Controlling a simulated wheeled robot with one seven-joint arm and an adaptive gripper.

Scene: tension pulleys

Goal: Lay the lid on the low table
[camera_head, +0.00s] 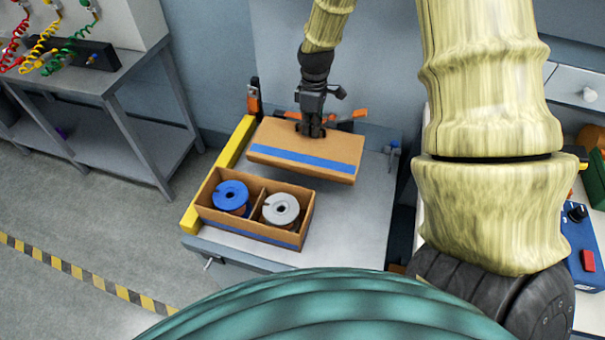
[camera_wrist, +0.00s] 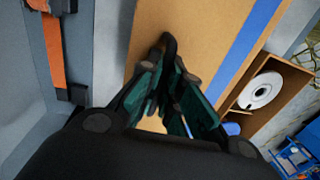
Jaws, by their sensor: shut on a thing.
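The lid (camera_head: 300,152) is a brown board-like cover with a blue stripe, in the middle of the head view. It is above the far part of the low table (camera_head: 355,230), behind the open box; I cannot tell for sure whether it touches the table. My gripper (camera_head: 313,130) is shut on the lid at its far side. In the wrist view my gripper (camera_wrist: 172,95) has its fingers close together at the lid (camera_wrist: 200,40). The open box (camera_head: 290,238) has two compartments, with a blue spool (camera_head: 231,195) in the left and a grey spool (camera_head: 281,209) in the right.
A yellow bar (camera_head: 222,170) runs along the table's left edge. Orange-and-black clamps (camera_head: 253,97) stand at the back edge. The table's right part is clear. A grey bench (camera_head: 120,85) stands at left, and a counter with a blue control box (camera_head: 585,250) at right.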

